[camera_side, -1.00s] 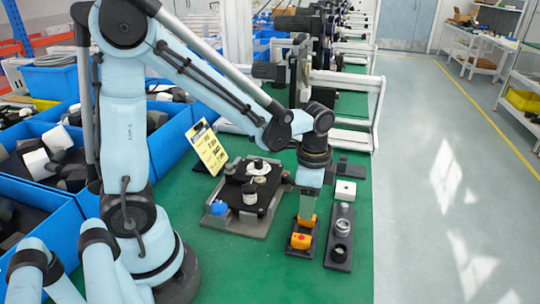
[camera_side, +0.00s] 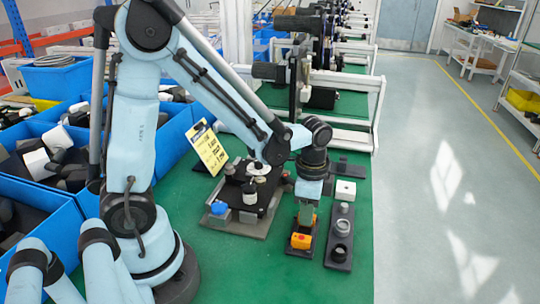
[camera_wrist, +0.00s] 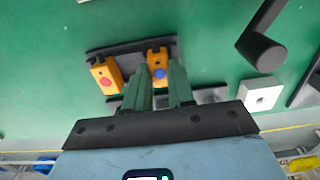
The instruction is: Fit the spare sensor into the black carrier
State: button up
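Two orange block-shaped sensors sit on a dark narrow holder (camera_wrist: 128,48). The one with the red dot (camera_wrist: 105,75) is the near one (camera_side: 301,241) in the side view. The one with the blue dot (camera_wrist: 157,58) is hidden behind my fingers in the side view. My gripper (camera_wrist: 161,66) points down at the blue-dotted sensor, its green fingers apart on either side of the sensor's near part. I cannot tell whether they touch it. The black carrier (camera_side: 269,196) appears to be the black part on a grey base, left of my gripper (camera_side: 305,222).
A dark rack (camera_side: 339,240) with round parts stands right of the sensor holder. A white block (camera_side: 345,190) lies behind it. A blue knob (camera_side: 219,208) and a yellow sign (camera_side: 209,150) are at the grey base. Blue bins (camera_side: 45,215) line the left.

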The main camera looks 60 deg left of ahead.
grip_shut()
jog(key=shift+r, duration=3.25)
jog(key=s+a+r, duration=0.4)
jog(key=a+r, duration=0.2)
jog(key=a, duration=0.3)
jog(key=s+a+f, duration=0.1)
jog(key=a, duration=0.2)
jog(key=s+a+f, duration=0.1)
jog(key=a, duration=0.2)
jog(key=s+a+f, duration=0.1)
jog(key=a+f, duration=0.1)
jog(key=a, duration=0.1)
jog(key=shift+a, duration=0.25)
jog(key=shift+f, duration=0.75)
jog(key=shift+f, duration=0.1)
jog(key=shift+f, duration=0.9)
jog(key=shift+f, duration=0.7)
